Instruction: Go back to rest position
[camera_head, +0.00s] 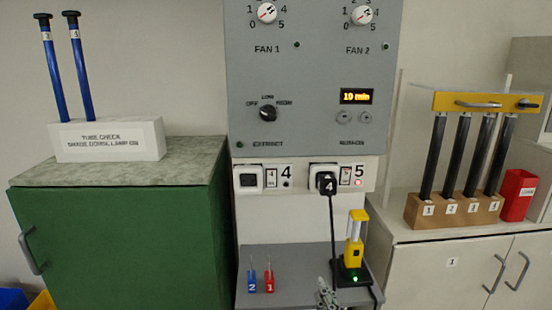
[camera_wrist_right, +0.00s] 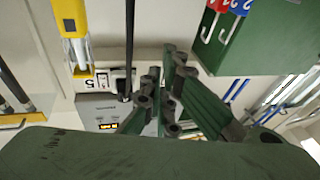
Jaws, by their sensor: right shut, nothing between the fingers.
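My right gripper (camera_head: 328,292) is at the bottom edge of the head view, in front of the small grey shelf. Its fingers (camera_wrist_right: 163,100) show large in the right wrist view, closed together with nothing between them. The yellow lamp (camera_head: 355,255) stands upright on a black base with a green light, just beyond and right of the gripper; it also shows in the wrist view (camera_wrist_right: 72,20). My left gripper is in neither view.
Blue and red hooked tools (camera_head: 260,281) are on the grey shelf (camera_head: 300,258), left of the gripper. A green cabinet (camera_head: 120,230) stands left. A white cabinet (camera_head: 450,270) at right bears a wooden block (camera_head: 453,213) with several dark rods. A grey control panel (camera_head: 310,95) rises above.

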